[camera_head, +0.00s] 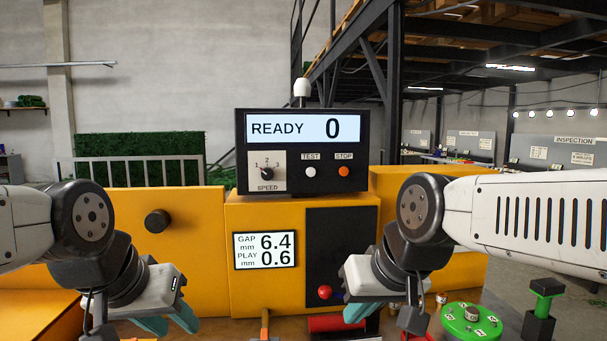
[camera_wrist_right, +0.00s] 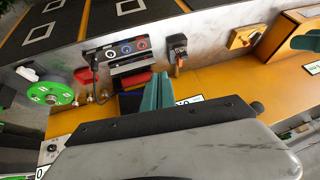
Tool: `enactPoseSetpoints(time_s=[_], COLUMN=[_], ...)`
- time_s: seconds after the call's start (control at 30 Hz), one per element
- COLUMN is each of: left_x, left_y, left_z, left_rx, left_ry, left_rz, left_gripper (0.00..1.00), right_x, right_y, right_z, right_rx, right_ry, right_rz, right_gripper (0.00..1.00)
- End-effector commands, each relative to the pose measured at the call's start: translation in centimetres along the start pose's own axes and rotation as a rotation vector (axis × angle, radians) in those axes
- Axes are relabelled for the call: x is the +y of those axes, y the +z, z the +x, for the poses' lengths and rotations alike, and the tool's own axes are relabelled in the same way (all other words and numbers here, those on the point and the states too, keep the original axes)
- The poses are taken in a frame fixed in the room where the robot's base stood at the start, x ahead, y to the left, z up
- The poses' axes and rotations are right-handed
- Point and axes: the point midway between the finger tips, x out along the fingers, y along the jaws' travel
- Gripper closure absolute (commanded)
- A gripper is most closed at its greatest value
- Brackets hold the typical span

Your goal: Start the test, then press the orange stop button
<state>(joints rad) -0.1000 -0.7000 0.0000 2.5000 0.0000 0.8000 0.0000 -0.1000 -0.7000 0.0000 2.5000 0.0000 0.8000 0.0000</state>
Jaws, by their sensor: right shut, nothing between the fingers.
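The black control box (camera_head: 303,150) stands on the orange machine, with its screen (camera_head: 292,128) reading READY and 0. The white TEST button (camera_head: 311,172) and the orange STOP button (camera_head: 344,172) sit side by side under their labels. The SPEED knob (camera_head: 267,173) is to their left. My left gripper (camera_head: 170,323) is low at the left in the head view, with its teal fingers apart and nothing seen between them. My right gripper (camera_head: 357,311) is below and slightly right of the box, shut and empty. Its closed teal fingers also show in the right wrist view (camera_wrist_right: 158,92). Neither gripper touches a button.
A lower display (camera_head: 265,250) reads gap 6.4 mm and play 0.6. A red knob (camera_head: 325,292) is beside my right gripper. A black knob (camera_head: 157,221) protrudes at the left.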

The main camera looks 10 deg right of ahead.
Motion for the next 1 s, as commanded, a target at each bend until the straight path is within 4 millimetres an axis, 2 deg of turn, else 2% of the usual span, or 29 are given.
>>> enactPoseSetpoints(time_s=[0.43,0.57,0.67,0.87,1.0], left_x=[0.0,0.0,0.0,0.0,0.0], left_y=[0.0,0.0,0.0,0.0,0.0], left_z=[0.0,0.0,0.0,0.0,0.0], left_rx=[0.0,0.0,0.0,0.0,0.0], left_ry=[0.0,0.0,0.0,0.0,0.0], left_rz=[0.0,0.0,0.0,0.0,0.0], left_gripper=[0.64,0.64,0.64,0.64,0.64], right_x=[0.0,-0.1,-0.2,-0.4,-0.2], right_y=[-0.1,-1.9,-5.1,-14.7,-21.6], right_z=[0.0,-0.2,-0.5,-0.4,0.5], right_rx=[0.001,0.009,0.024,0.071,0.102], right_ry=[0.0,-0.004,-0.012,-0.049,-0.086], right_rz=[0.003,0.042,0.117,0.345,0.519], right_gripper=[1.0,1.0,1.0,1.0,1.0])
